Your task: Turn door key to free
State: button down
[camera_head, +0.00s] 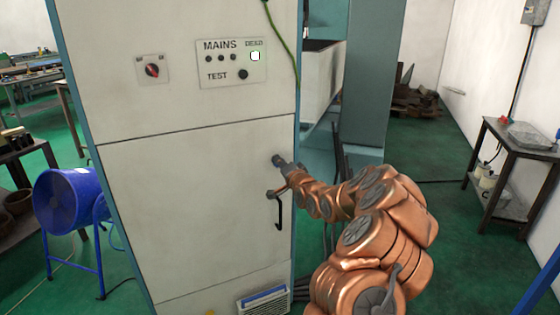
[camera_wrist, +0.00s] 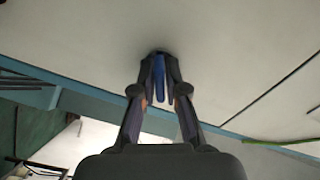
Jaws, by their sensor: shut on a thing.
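The door key (camera_wrist: 159,84) shows as a narrow blue piece at the cabinet face in the wrist view. My gripper (camera_wrist: 160,66) is shut on it, one dark finger on each side. In the head view my gripper (camera_head: 280,163) is at the upper right of the white cabinet door (camera_head: 180,210), and the key is hidden there. The lock around the key is a dark spot, mostly covered by the fingertips. The key's turn angle cannot be read clearly.
A black door handle (camera_head: 280,211) hangs just below my gripper. Above the door are a red rotary switch (camera_head: 152,70) and a MAINS panel (camera_head: 231,64) with a white lit DEAD lamp. A blue fan (camera_head: 68,200) stands left; a side table (camera_head: 515,150) stands right.

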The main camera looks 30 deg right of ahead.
jog(key=m+p, duration=0.1)
jog(key=m, duration=0.4)
jog(key=shift+d+m, duration=0.15)
jog(key=shift+m, duration=0.15)
dwell(0.5)
jog(key=c, duration=1.3)
grip_release()
jog(key=shift+o, duration=0.2)
jog(key=shift+s, duration=0.15)
jog(key=s+a, duration=0.2)
jog(key=s, duration=0.9)
jog(key=shift+s, duration=0.3)
jog(key=shift+d, duration=0.1)
